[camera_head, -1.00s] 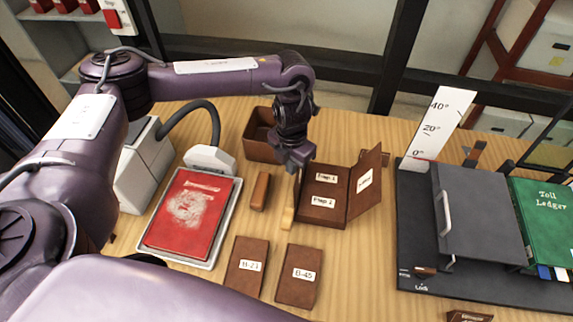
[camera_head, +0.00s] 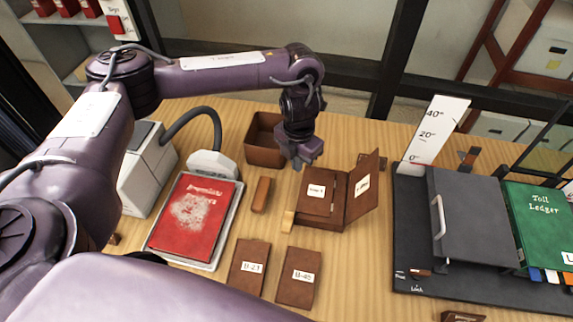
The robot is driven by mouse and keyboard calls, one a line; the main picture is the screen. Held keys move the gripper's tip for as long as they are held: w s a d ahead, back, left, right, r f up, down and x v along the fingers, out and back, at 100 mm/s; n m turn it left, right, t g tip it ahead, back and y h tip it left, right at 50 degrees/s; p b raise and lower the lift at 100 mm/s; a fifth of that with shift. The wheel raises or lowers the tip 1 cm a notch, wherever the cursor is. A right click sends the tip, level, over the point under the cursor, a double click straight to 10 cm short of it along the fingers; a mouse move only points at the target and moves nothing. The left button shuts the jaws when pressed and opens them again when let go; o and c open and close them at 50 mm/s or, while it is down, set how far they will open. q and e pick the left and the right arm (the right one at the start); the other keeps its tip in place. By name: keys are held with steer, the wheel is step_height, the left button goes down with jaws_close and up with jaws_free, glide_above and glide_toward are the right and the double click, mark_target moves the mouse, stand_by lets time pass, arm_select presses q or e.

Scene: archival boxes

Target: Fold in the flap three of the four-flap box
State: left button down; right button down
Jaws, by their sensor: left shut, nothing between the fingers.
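The brown four-flap box (camera_head: 342,213) stands open on the table. One labelled flap (camera_head: 318,203) lies inward over its left part; its label is too blurred to read surely. Another labelled flap (camera_head: 369,199) stands up at the right side. My left gripper (camera_head: 303,161) is shut and empty, just above and behind the box's back left corner, apart from the inward flap as far as I can tell. A small pale tan piece (camera_head: 288,221) lies at the box's front left corner. My right gripper is not in view.
A red book in a tray (camera_head: 213,259) and a brown bar (camera_head: 261,194) lie left. An open brown bin (camera_head: 262,155) stands behind. Two brown folders (camera_head: 247,281) (camera_head: 297,290) lie in front. A dark board (camera_head: 408,275) with an angle scale (camera_head: 437,130) is right.

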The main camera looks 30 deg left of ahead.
arm_select(q)
step_height(320, 180, up, 6)
steer(key=a+p, duration=0.1)
steer(key=p, duration=0.3)
steer(key=shift+s+a, duration=0.3)
steer(key=shift+a, duration=0.05)
steer(key=shift+f, duration=0.1)
